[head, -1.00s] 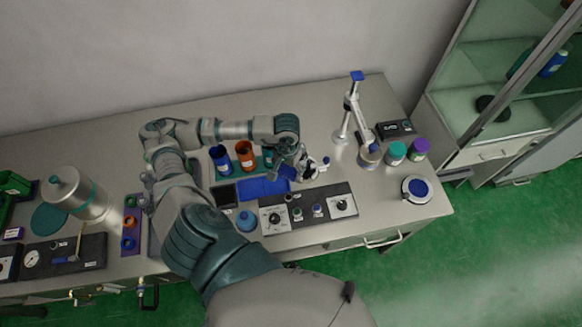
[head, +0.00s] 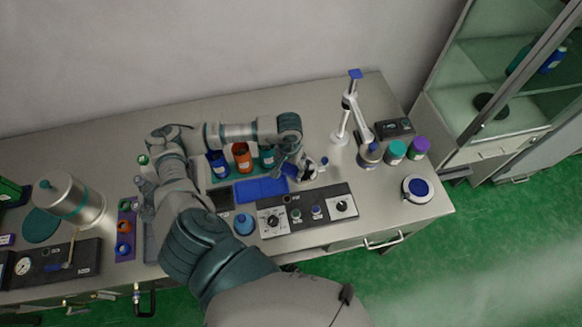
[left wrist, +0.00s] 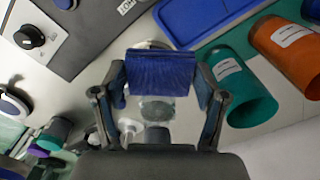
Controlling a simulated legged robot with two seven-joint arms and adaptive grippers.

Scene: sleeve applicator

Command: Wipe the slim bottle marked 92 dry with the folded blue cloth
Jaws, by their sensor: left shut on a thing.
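The folded blue cloth (left wrist: 160,72) is held between the two fingers of my left gripper (left wrist: 160,95), seen in the left wrist view. In the head view my left gripper (head: 304,170) is low over the bench, just right of the blue tray. A pale grey, bottle-like thing (left wrist: 156,109) shows just below the cloth, partly hidden by it. I cannot read a 92 on it, nor tell whether the cloth touches it. My right gripper is not in view.
Blue, orange (head: 242,157) and teal cups stand behind the blue tray (head: 258,190). A control panel (head: 325,211) lies in front. A white jointed stand (head: 350,115) and lidded jars (head: 395,152) are to the right. A blue dome-shaped thing (head: 244,224) sits near the front edge.

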